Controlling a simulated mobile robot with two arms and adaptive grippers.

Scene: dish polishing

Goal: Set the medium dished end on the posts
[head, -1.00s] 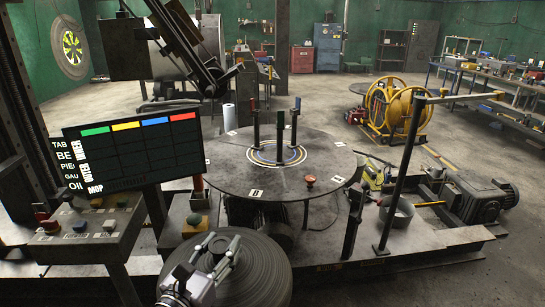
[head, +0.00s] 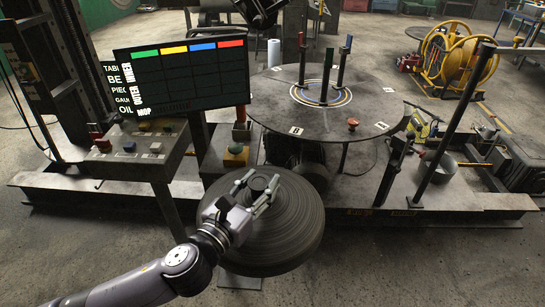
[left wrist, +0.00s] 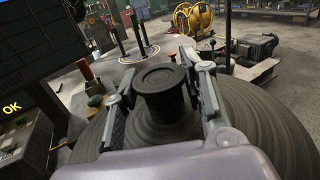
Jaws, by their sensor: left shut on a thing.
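The dished end (head: 292,240) is a wide dark grey ridged disc with a raised round hub in its middle. My left gripper (head: 262,192) is shut on that hub, one finger on each side. The left wrist view shows the dished end (left wrist: 245,110) filling the lower part, with the hub between the fingers of my left gripper (left wrist: 164,85). Whether its underside touches anything is hidden. The posts (head: 325,78) stand upright on the round table (head: 275,105), behind and to the right of the disc and apart from it.
A screen (head: 185,80) and a button console (head: 130,150) stand at left. A red knob (head: 353,123) sits on the table's front. A tall dark pole (head: 455,125) and a grey bucket (head: 440,168) are at right. The tabletop around the posts is mostly clear.

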